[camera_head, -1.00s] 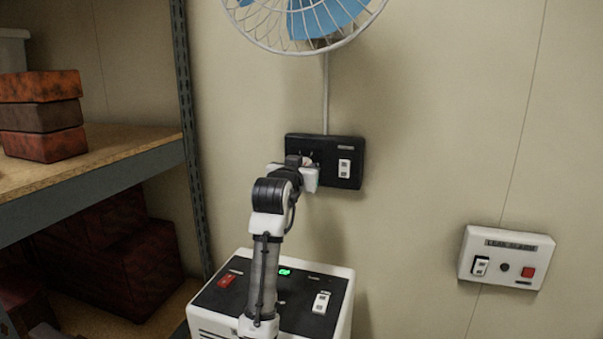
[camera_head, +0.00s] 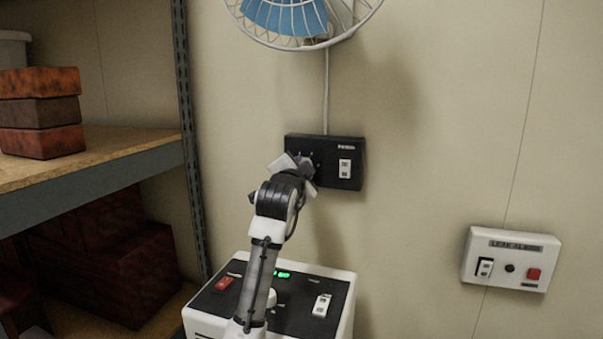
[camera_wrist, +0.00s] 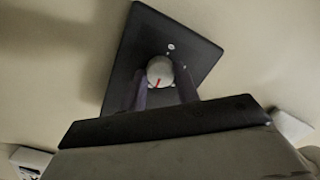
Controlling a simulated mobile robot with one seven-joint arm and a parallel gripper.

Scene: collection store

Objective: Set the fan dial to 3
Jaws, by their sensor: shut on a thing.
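The black fan control panel (camera_head: 325,172) is on the wall below the wall fan (camera_head: 290,20). A white rocker switch (camera_head: 345,168) is on its right half. My gripper (camera_head: 302,168) is at the panel's left half and hides the dial in the head view. In the wrist view, the round pale dial (camera_wrist: 160,70) with a red pointer line sits between the two fingers of my gripper (camera_wrist: 160,88), which is shut on it. The panel (camera_wrist: 190,45) looks tilted there because my wrist is rolled. The numbers around the dial are too small to read.
A white box with a black top (camera_head: 310,298), a red switch and a green display stands below. A white leak alarm panel (camera_head: 512,258) is on the wall at right. A shelf (camera_head: 90,160) with red-brown boxes is at left. The wall between is clear.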

